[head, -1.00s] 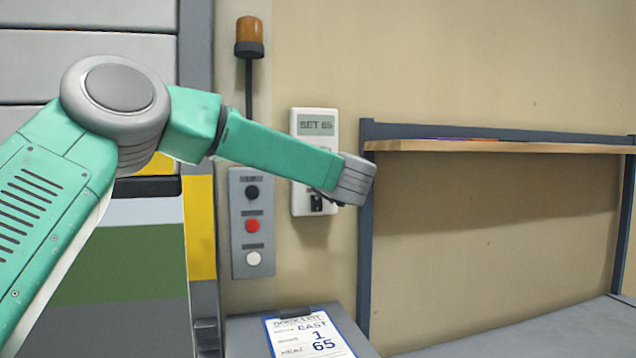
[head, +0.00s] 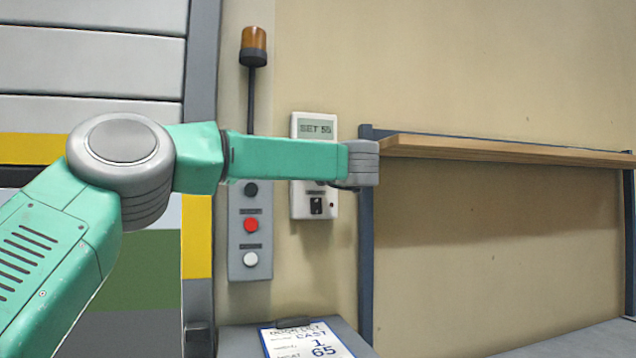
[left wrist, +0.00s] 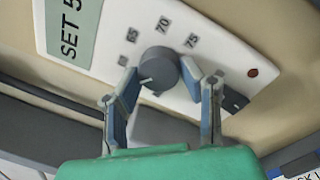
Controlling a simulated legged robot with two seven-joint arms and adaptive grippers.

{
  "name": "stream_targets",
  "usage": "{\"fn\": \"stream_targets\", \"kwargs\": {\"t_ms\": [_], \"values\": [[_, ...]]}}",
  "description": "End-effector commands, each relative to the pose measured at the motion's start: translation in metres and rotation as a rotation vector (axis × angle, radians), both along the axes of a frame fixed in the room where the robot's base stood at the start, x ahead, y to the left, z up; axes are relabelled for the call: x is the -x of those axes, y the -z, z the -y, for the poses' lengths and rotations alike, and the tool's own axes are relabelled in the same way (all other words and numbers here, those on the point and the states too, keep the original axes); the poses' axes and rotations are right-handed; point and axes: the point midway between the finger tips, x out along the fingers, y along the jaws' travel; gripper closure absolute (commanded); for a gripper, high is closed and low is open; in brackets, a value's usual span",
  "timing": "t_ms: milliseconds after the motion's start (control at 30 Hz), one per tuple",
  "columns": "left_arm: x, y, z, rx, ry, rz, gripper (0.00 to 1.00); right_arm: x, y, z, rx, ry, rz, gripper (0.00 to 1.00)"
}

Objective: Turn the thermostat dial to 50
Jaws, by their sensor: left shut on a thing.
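The white thermostat (head: 300,204) hangs on the beige wall in the head view, its display (head: 316,127) seeming to read SET 55. In the left wrist view the display (left wrist: 72,35) shows SET 5, with the rest cut off. The round grey dial (left wrist: 158,68) has a white pointer mark at its lower left; printed numbers 65, 70 and 75 stand around it. My left gripper (left wrist: 160,73) is shut on the dial, one blue-grey finger on each side. In the head view my left arm covers the dial. My right gripper is in neither view.
A grey button panel (head: 238,262) with black, red and white buttons is left of the thermostat, below an orange beacon (head: 254,40). A wooden shelf (head: 500,152) on a blue frame is at the right.

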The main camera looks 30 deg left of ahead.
Motion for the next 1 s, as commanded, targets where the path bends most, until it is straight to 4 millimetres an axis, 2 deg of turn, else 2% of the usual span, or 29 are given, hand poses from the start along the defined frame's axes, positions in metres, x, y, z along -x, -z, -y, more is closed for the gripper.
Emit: {"fn": "stream_targets", "kwargs": {"t_ms": [33, 400, 1000], "values": [[-0.002, 0.007, 0.001, 0.03, 0.004, 0.029, 0.94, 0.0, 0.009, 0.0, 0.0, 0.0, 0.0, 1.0], [-0.002, 0.005, 0.002, 0.258, 0.004, 0.298, 0.94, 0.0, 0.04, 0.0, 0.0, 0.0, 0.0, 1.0], [-0.002, 0.001, 0.002, 0.596, 0.003, 0.697, 0.94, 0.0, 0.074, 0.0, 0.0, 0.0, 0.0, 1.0]]}}
